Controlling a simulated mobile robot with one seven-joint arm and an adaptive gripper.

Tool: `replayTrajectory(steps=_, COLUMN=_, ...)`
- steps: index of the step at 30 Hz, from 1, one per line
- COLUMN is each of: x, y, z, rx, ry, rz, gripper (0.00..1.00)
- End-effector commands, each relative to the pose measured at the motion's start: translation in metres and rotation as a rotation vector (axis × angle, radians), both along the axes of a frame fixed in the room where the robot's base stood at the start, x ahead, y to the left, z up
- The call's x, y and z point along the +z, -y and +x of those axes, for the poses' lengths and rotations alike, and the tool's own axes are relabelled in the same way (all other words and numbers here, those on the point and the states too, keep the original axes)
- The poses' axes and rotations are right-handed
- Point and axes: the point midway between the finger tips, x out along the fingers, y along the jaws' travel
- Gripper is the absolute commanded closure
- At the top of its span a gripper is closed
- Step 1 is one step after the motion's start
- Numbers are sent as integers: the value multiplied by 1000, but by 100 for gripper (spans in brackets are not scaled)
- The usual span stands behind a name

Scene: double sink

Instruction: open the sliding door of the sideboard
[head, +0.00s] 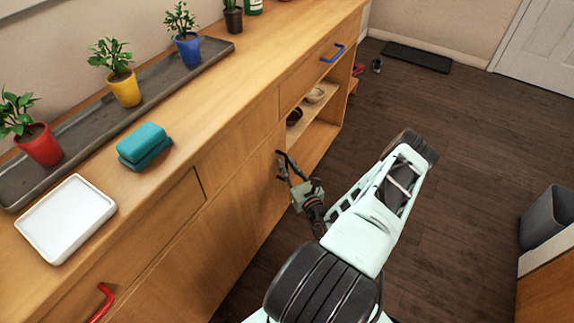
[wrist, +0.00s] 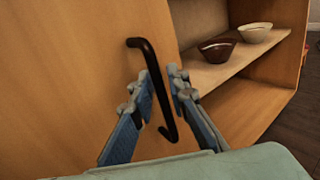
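The wooden sideboard (head: 225,225) runs diagonally along the wall in the head view. Its sliding door (wrist: 75,70) is a plain wooden panel that fills the left of the wrist view. A black bar handle (wrist: 141,49) with bent ends stands on the door, tilted in the wrist view, near the door's right edge. In the head view my gripper (head: 284,168) is at the sideboard's front.
Right of the door is an open bay with a shelf (wrist: 215,70), holding a brown bowl (wrist: 217,49) and a pale bowl (wrist: 255,33). A drawer with a blue handle (head: 333,54) is above. Free floor (head: 460,150) lies to the right; a grey bin (head: 546,217) stands at the far right.

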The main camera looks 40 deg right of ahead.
Motion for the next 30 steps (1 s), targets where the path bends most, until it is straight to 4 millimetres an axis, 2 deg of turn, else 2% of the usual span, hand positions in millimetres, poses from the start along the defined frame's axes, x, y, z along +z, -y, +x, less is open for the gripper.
replayTrajectory(steps=5, x=18, y=1, z=0, rx=0, ry=2, rz=-1, gripper=85)
replayTrajectory(steps=12, x=59, y=2, z=0, rx=-1, ry=0, rz=-3, gripper=85)
replayTrajectory(steps=18, x=86, y=1, z=0, rx=-1, ry=0, rz=-1, gripper=85)
replayTrajectory(steps=24, x=97, y=1, z=-1, rx=-1, ry=-1, rz=0, gripper=85)
replayTrajectory(steps=30, x=99, y=1, z=-1, rx=-2, ry=-1, rz=0, gripper=85)
